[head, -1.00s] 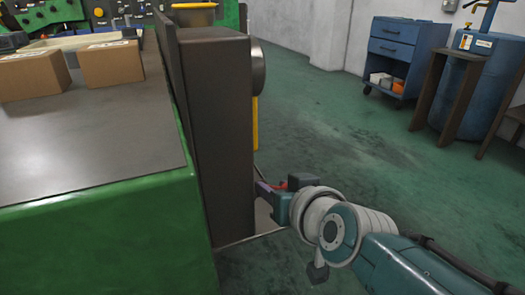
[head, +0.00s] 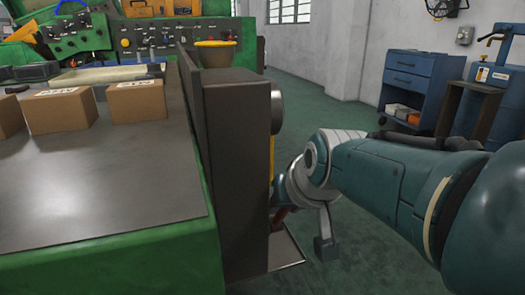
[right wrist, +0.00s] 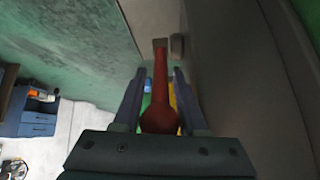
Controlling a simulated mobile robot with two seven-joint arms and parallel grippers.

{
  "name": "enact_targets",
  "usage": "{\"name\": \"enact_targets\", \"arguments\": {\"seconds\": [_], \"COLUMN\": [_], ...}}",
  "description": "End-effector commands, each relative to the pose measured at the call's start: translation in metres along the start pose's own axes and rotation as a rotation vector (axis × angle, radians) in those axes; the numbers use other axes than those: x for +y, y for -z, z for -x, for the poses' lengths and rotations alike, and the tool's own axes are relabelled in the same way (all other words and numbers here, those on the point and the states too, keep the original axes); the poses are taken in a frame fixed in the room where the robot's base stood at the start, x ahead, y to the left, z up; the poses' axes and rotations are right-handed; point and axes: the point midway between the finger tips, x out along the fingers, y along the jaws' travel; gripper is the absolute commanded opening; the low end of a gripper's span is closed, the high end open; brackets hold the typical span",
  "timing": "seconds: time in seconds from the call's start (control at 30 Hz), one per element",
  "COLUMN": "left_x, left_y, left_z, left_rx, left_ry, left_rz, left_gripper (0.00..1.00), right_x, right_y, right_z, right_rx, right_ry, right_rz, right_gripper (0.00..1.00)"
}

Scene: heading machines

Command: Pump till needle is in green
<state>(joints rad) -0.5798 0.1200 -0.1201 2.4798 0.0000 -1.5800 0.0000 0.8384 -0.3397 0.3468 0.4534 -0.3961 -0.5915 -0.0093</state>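A red pump handle (right wrist: 160,85) with a rounded end lies between the two fingers of my right gripper (right wrist: 160,78) in the right wrist view. The fingers are partly closed around its thick end, with small gaps beside the thinner shaft. A round metal part (head: 277,107) on the box's side is seen edge-on. No gauge face or needle is visible. My left gripper is out of view.
The green machine (head: 120,260) with a grey top carries several cardboard boxes (head: 137,100). A blue cart (head: 413,80) stands at the back right. The green floor (head: 330,115) between is clear.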

Motion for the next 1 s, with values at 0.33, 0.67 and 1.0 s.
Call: {"name": "enact_targets", "arguments": {"seconds": [0.33, 0.67, 1.0], "left_x": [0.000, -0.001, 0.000], "left_y": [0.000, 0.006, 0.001], "left_z": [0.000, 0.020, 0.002], "left_rx": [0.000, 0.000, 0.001], "left_ry": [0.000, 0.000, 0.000], "left_rz": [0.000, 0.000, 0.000], "left_gripper": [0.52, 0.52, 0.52], "right_x": [-0.001, 0.000, 0.011], "right_y": [0.001, -0.009, -0.035], "right_z": [0.000, 0.003, -0.006], "right_rx": [0.003, 0.094, 0.326], "right_ry": [0.001, 0.027, 0.053], "right_rz": [0.001, -0.003, -0.005], "right_gripper": [0.52, 0.52, 0.52]}}
